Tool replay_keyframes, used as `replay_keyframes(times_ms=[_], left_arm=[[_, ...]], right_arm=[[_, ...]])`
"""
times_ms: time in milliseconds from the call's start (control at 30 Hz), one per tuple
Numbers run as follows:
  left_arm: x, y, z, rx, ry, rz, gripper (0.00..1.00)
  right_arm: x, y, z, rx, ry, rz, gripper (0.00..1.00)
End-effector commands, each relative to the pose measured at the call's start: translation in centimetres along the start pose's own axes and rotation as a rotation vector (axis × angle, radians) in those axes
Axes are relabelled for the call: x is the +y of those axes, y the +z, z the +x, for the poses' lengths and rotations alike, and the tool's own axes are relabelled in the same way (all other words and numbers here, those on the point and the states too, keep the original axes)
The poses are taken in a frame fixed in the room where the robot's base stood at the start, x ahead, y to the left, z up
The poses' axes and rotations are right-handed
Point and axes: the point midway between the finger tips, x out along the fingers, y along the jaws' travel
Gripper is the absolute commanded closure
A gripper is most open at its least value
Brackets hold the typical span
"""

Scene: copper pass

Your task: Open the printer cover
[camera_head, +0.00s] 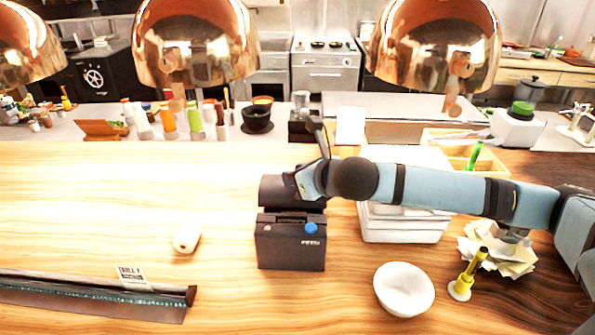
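The printer (291,245) is a small black box on the wooden counter, with a red button and a blue button on its front. A dark rounded piece (272,191) stands up behind its top; it looks like the cover, raised, but I cannot tell for sure. My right arm comes in from the right, and its gripper (300,182) is at this dark piece, above the back of the printer. The fingertips are dark against dark, and I cannot tell whether they touch it or are open or shut. My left gripper is not in view.
A stack of white containers (402,228) stands right of the printer, under my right arm. A white bowl (403,289), a yellow holder (467,275) and paper notes (497,250) lie further right. A white roll (187,238) and a film dispenser (95,295) are left. Copper lamps (195,45) hang above.

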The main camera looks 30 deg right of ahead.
Motion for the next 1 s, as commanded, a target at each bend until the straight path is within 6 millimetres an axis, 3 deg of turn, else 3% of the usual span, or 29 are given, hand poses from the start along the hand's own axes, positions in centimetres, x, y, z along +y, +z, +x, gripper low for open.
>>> replay_keyframes(times_ms=[267,300,367,400,1000], left_arm=[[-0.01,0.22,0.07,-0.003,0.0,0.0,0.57],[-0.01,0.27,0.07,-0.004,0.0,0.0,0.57],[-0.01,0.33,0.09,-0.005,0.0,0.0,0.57],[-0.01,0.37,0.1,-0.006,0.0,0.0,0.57],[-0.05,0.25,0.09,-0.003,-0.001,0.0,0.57]], right_arm=[[0.12,-0.36,0.09,0.008,0.003,0.002,1.0],[0.11,-0.35,0.09,0.008,0.003,0.002,0.62],[0.09,-0.32,0.09,0.007,0.002,0.002,0.49],[0.07,-0.29,0.09,0.006,0.001,0.002,0.46],[-0.05,-0.1,-0.67,0.002,-0.001,-0.001,0.46]])
